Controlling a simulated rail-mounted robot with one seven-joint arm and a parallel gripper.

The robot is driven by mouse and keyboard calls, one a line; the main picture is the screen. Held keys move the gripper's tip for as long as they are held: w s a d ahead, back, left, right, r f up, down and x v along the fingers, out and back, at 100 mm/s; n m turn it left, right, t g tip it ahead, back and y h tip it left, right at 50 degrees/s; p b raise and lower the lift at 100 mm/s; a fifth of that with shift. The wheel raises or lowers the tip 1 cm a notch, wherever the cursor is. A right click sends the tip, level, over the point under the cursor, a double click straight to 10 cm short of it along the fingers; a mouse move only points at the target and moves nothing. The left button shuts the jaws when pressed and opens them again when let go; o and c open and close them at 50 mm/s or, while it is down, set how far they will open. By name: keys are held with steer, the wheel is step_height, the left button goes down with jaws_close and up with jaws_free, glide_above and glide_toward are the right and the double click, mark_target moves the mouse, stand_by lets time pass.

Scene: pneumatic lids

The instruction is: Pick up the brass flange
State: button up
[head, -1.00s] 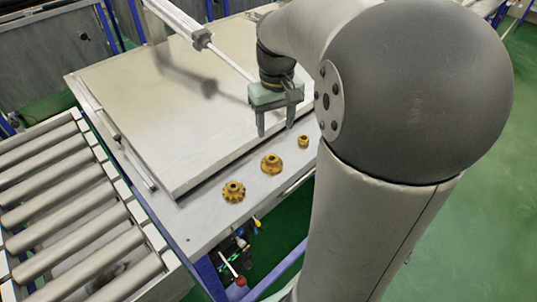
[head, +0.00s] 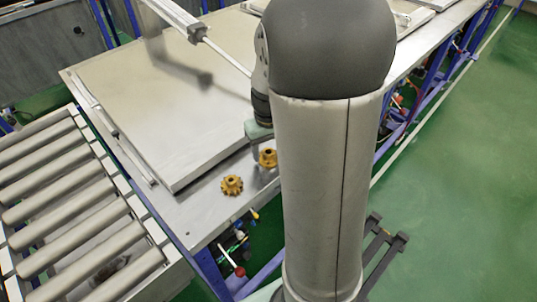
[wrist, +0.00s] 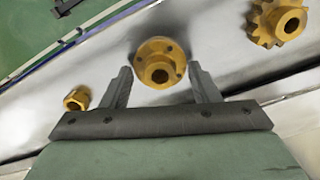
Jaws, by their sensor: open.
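The brass flange (wrist: 158,50) is a round disc with small holes and a central hub. In the wrist view it lies just beyond and between the tips of my gripper (wrist: 160,70), which is open and empty. In the head view the flange (head: 268,159) sits on the metal table's front strip, partly hidden by my arm. My gripper (head: 257,138) is mostly hidden there, with only part of it showing just behind the flange. I cannot tell its exact height above the table.
A toothed brass gear (head: 232,185) lies left of the flange; it also shows upper right in the wrist view (wrist: 277,22). A small brass nut (wrist: 77,98) lies outside the left finger. A large flat lid (head: 160,105) lies behind. A roller conveyor (head: 70,210) stands left.

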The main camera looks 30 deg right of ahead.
jaws_close()
steer(key=shift+r, duration=0.1)
